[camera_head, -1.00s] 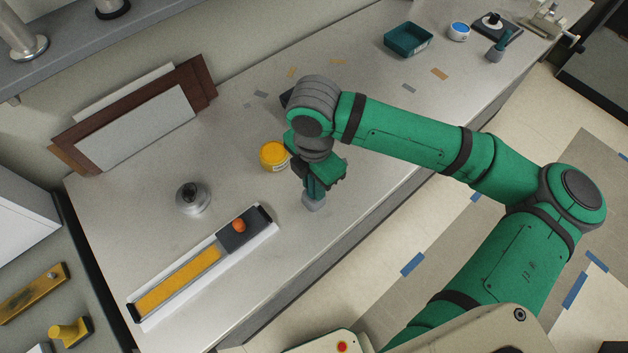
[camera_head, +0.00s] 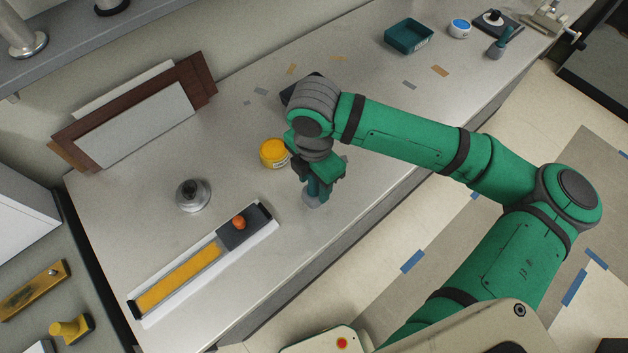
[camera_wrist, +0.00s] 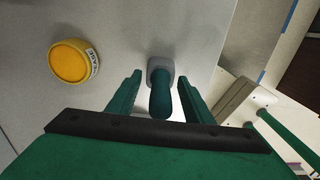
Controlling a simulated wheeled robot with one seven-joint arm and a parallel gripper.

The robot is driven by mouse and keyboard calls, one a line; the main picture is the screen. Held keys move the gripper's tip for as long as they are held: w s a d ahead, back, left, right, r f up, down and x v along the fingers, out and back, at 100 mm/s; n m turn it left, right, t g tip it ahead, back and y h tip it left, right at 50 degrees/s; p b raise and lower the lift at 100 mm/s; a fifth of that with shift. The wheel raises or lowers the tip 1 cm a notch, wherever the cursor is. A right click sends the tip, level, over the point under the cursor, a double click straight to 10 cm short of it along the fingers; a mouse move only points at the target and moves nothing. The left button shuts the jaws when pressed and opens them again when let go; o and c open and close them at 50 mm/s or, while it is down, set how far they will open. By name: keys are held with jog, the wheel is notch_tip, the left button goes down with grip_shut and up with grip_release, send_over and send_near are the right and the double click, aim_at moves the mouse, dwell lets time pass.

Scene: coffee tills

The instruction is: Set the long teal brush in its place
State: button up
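A teal-handled brush with a grey base (camera_head: 312,200) stands on the counter near its front edge. The wrist view shows its teal handle (camera_wrist: 161,98) between my fingers, with a gap on each side. My gripper (camera_head: 318,185) is open around the handle; the fingertips (camera_wrist: 159,77) appear apart from it. My gripper hides most of the handle in the head view. Another teal-handled brush with a grey base (camera_head: 499,46) stands at the far right. I cannot tell which brush is longer, nor which spot is its place.
A yellow tub (camera_head: 274,153) stands close left of my gripper. A long tray (camera_head: 170,308) with a yellow strip and an orange ball (camera_head: 239,222) lies front left, near a metal tamper (camera_head: 192,195). A teal bin (camera_head: 408,37) and a white-blue tub (camera_head: 459,29) stand at the back right.

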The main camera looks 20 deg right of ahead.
jog(key=shift+r, duration=0.1)
notch_tip(320, 180, up, 11)
jog(key=shift+f, duration=0.2)
dwell(0.7)
